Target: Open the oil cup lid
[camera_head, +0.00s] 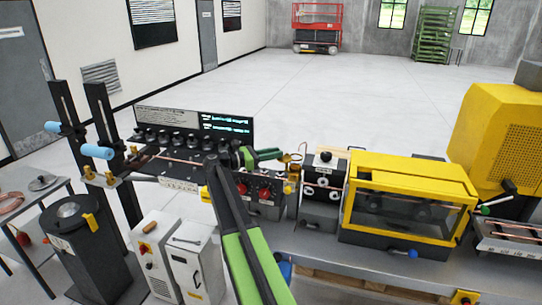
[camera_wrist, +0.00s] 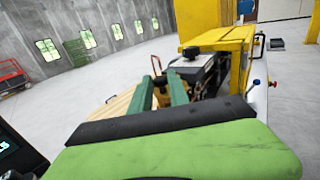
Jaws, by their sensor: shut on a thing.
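The brass-coloured oil cup (camera_head: 294,167) stands on the machine line, just left of a black-and-white roller unit. My gripper (camera_head: 282,153) reaches over from the left, with its green fingertips at the top of the cup. In the wrist view the two green fingers of my gripper (camera_wrist: 161,80) point ahead, with a small yellowish part between them. The gripper is shut on the oil cup lid, which the fingers mostly hide. I cannot make out how far the lid is tilted.
A control panel with knobs and displays (camera_head: 195,130) stands left of the gripper. The roller unit (camera_head: 322,185) and a yellow guarded machine (camera_head: 410,170) stand close on the right. The open floor (camera_head: 330,95) lies behind the line.

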